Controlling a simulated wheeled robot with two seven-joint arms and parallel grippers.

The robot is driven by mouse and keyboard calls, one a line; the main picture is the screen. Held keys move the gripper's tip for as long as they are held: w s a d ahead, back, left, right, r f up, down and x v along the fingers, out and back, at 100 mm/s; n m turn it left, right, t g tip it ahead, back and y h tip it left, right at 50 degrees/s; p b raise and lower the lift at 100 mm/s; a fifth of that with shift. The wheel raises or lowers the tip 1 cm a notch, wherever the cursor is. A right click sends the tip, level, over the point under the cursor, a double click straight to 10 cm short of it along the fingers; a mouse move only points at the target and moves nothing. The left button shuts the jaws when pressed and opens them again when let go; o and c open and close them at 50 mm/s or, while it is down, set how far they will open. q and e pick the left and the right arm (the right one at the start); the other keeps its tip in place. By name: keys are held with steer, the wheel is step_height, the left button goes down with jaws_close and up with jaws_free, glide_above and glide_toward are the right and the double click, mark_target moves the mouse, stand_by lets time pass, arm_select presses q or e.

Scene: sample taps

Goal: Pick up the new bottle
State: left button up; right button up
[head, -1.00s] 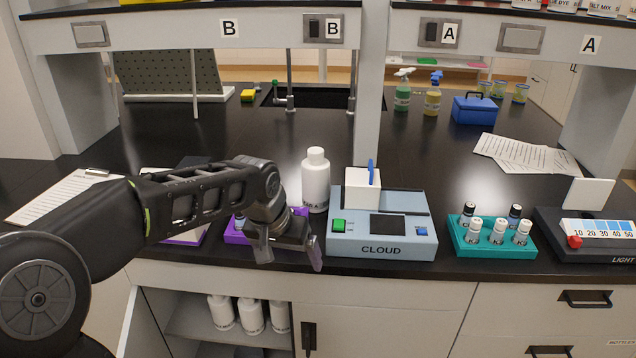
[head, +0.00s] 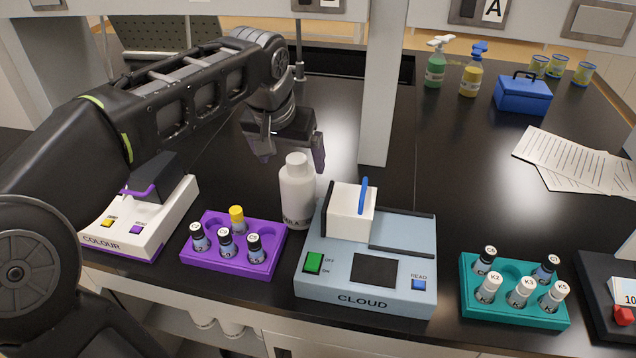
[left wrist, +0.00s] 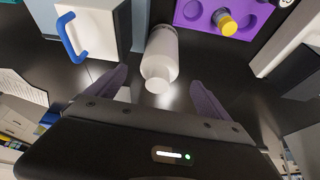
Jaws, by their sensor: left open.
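A white bottle (head: 298,193) with a white cap stands upright on the black bench, behind the purple rack and left of the CLOUD meter. Its label is partly hidden by the meter. My left gripper (head: 291,155) is open just behind and above the bottle, its purple fingers spread to either side of the cap. In the left wrist view the bottle (left wrist: 161,55) lies between the lines of the two fingers, its cap towards the open gripper (left wrist: 155,90). The gripper does not hold it. My right gripper is not in view.
The CLOUD meter (head: 400,225) stands close to the bottle's right. The purple rack (head: 272,255) of small vials is in front, the COLOUR meter (head: 150,238) at left. A teal rack (head: 515,305) is at right. A shelf post (head: 378,110) rises behind. Bench beyond the bottle is partly clear.

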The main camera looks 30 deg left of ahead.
mark_target(297, 175)
arm_select(q)
steer(key=shift+w, duration=0.15)
steer(key=shift+s+r, duration=0.1)
steer(key=shift+s, duration=0.15)
steer(key=shift+x, duration=1.35)
steer(key=shift+w, duration=0.1)
steer(key=p+x, duration=0.1)
steer(key=x, duration=0.4)
steer(key=shift+w, duration=0.1)
steer(key=shift+c, duration=0.4)
jaws_close()
